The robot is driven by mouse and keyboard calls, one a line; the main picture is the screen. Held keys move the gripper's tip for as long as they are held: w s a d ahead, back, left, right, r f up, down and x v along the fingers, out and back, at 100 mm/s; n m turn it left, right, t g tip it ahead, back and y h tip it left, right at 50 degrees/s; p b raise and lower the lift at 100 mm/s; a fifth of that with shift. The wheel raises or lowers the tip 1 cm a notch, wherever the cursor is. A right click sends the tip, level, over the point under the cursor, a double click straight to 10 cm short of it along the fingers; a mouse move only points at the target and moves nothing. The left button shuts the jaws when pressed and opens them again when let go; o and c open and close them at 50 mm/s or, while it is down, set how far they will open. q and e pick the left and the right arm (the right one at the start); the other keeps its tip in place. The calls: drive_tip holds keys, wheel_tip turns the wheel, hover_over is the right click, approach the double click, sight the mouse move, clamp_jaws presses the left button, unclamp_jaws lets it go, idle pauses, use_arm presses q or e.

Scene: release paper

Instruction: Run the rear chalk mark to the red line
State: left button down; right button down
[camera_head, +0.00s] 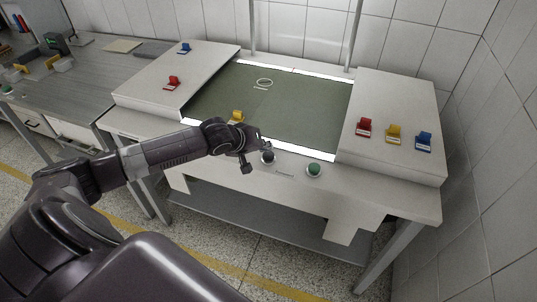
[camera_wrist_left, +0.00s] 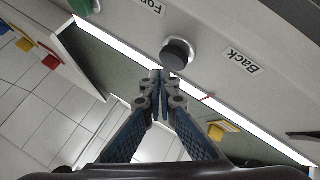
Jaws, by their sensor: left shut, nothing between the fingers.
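A white chalk ring (camera_head: 264,82) shows on the rear of the green belt (camera_head: 310,105), with a short pale bar just in front of it. A thin reddish mark (camera_wrist_left: 208,97) crosses the front light strip in the left wrist view; I cannot make it out in the head view. The black button (camera_head: 268,157) is on the front panel, beside the "Back" label (camera_wrist_left: 241,61). The green button (camera_head: 314,169) is to its right. My left gripper (camera_wrist_left: 160,76) is shut and empty, its tips close to the black button (camera_wrist_left: 178,53); contact cannot be told. My right gripper is out of view.
A yellow clip (camera_head: 237,116) stands near the belt's front edge. Red (camera_head: 364,127), yellow (camera_head: 393,134) and blue (camera_head: 424,141) clips stand on the right shelf. A red clip (camera_head: 172,83) and a blue one (camera_head: 184,48) stand on the left shelf.

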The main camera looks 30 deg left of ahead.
use_arm(q)
drive_tip(key=shift+f, duration=0.1)
drive_tip(key=shift+f, duration=0.25)
drive_tip(key=shift+f, duration=0.65)
idle(0.6)
drive_tip(key=shift+s, duration=0.1)
idle(0.8)
drive_tip(key=shift+r, duration=0.15)
drive_tip(key=shift+r+p, duration=0.85)
drive_tip(key=shift+p, duration=0.4)
